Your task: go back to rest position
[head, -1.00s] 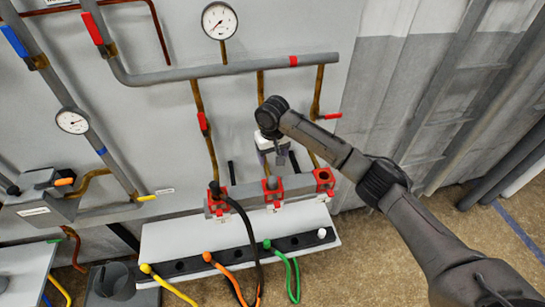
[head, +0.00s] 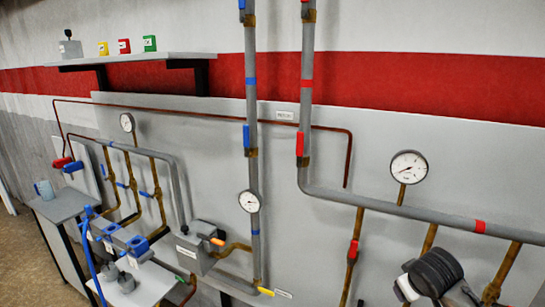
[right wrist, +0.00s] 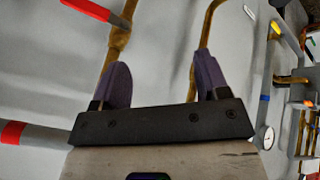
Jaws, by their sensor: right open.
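My right gripper (right wrist: 160,72) is open and empty in the right wrist view, its two purple-grey fingers apart with only the grey wall panel and brass pipes behind. In the head view the dark wrist of my right arm (head: 437,271) shows at the lower right edge, in front of the panel and below the round gauge (head: 408,167). The fingers are not clear there. My left gripper is in neither view.
Grey pipes (head: 252,110) with red and blue valve handles run along the wall. A shelf (head: 140,58) holds small coloured blocks. A grey valve box (head: 197,250) sticks out at centre. Blue sockets (head: 122,238) and a small side table (head: 62,207) stand at the left.

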